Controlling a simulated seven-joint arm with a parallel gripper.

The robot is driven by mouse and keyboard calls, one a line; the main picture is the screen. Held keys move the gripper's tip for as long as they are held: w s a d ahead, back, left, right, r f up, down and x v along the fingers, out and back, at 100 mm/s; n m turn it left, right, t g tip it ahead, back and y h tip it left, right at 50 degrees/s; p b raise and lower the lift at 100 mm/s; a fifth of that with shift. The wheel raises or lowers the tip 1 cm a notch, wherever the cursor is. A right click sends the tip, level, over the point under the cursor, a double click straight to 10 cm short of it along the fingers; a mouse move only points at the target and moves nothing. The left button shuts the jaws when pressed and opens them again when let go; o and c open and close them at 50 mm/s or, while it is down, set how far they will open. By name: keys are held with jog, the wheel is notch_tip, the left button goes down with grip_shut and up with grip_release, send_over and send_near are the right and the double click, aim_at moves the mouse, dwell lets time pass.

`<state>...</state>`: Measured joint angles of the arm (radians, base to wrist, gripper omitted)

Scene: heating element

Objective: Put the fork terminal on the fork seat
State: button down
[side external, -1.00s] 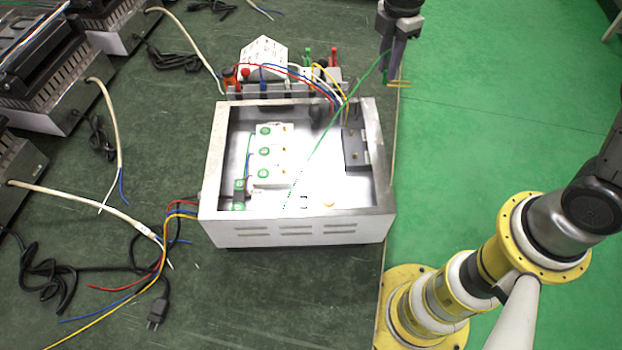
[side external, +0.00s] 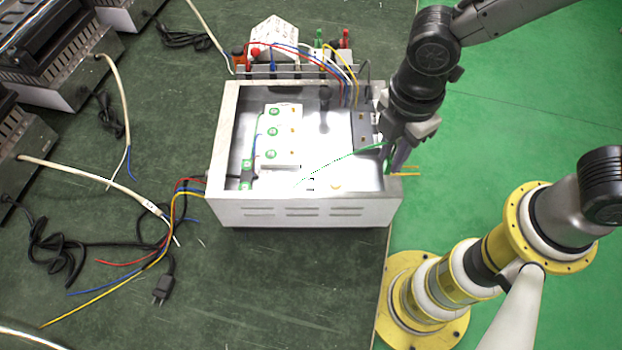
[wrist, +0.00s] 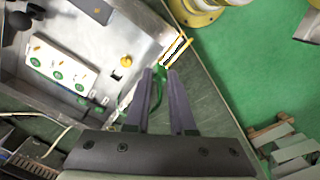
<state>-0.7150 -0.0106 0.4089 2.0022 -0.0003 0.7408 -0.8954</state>
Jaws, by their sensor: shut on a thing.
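The fork terminal (side external: 405,171) shows as two thin yellow prongs beside the right wall of the metal box, with a green wire (side external: 345,165) running from it into the box. In the wrist view the terminal (wrist: 178,50) lies just beyond my fingertips. My gripper (side external: 393,163) is shut on the terminal's wire end, just outside the box's right edge; it also shows in the wrist view (wrist: 160,73). A small brass-coloured stud (side external: 336,187) stands on the box floor near the front wall, probably the fork seat; it also shows in the wrist view (wrist: 125,62). The grip is partly hidden.
The open metal box (side external: 300,211) has raised walls around the floor. A white terminal block (side external: 283,135) stands inside at left, and a grey block (side external: 364,130) at right. Coloured wires and connectors (side external: 290,70) crowd the back. Loose cables lie left of the box.

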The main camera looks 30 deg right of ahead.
jog(key=w+a+f, duration=0.4)
jog(key=w, duration=0.1)
jog(key=w+a+f, duration=0.4)
jog(key=w+f, duration=0.1)
jog(key=shift+a+f, duration=0.15)
jog(key=shift+a, duration=0.25)
jog(key=shift+w+a+f, duration=0.1)
jog(key=shift+a+f, duration=0.05)
jog(key=shift+f, duration=1.65)
jog(key=shift+f, duration=0.1)
jog(key=c, duration=0.8)
grip_release()
jog(key=shift+o, duration=0.2)
